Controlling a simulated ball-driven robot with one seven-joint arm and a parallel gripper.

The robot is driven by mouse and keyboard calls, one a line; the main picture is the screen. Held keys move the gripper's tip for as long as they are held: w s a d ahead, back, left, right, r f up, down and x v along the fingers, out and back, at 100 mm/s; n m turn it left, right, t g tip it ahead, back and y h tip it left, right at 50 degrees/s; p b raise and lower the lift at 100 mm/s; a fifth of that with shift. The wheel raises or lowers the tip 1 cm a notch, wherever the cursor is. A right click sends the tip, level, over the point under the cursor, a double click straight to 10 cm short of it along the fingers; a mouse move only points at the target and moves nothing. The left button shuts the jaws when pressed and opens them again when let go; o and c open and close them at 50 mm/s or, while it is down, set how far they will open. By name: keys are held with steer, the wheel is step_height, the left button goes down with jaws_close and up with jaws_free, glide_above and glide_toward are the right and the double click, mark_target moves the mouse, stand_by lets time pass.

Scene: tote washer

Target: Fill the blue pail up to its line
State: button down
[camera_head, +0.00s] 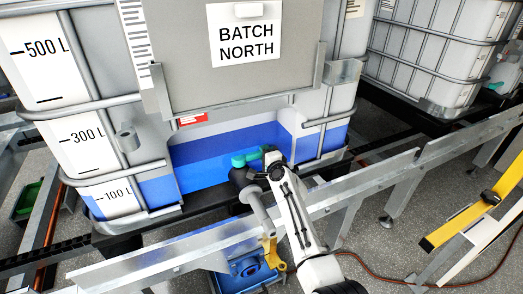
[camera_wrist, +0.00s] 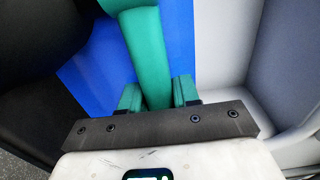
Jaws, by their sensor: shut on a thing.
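The large tote (camera_head: 225,165) labelled BATCH NORTH holds blue liquid a little above its 100 L mark. A black valve (camera_head: 240,178) with a teal handle (camera_head: 246,158) sits low on its front, and a grey spout (camera_head: 259,212) slopes down from it. My gripper (camera_head: 270,158) is shut on the teal handle; in the wrist view the handle (camera_wrist: 150,60) lies between the two fingers. The blue pail (camera_head: 246,272) stands below the spout, partly hidden by the rail and my arm. Its fill line and level cannot be made out, nor can any flow.
A metal rail (camera_head: 365,180) runs across in front of the tote. A yellow part (camera_head: 271,252) is beside the pail. A yellow beam (camera_head: 465,220) lies at the right, and an orange hose (camera_head: 400,281) crosses the floor. A second tote (camera_head: 430,60) stands behind at right.

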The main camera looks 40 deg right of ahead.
stand_by(0.3)
steer(key=p, duration=0.1)
steer(key=m+h+p, duration=0.1)
steer(key=p, duration=0.1)
steer(key=shift+s+a+r+g, duration=0.15)
steer(key=shift+s+r+g, duration=0.15)
steer(key=shift+s, duration=0.1)
steer(key=shift+s+f+m+g+h+p, duration=0.15)
steer(key=shift+s+m+g+h+p, duration=0.35)
steer(key=shift+h+p, duration=0.55)
steer(key=shift+f, duration=0.2)
steer(key=c, duration=0.9)
jaws_free()
steer(key=shift+s, duration=0.1)
steer(key=shift+p+v, duration=3.2)
steer(key=shift+v, duration=2.2)
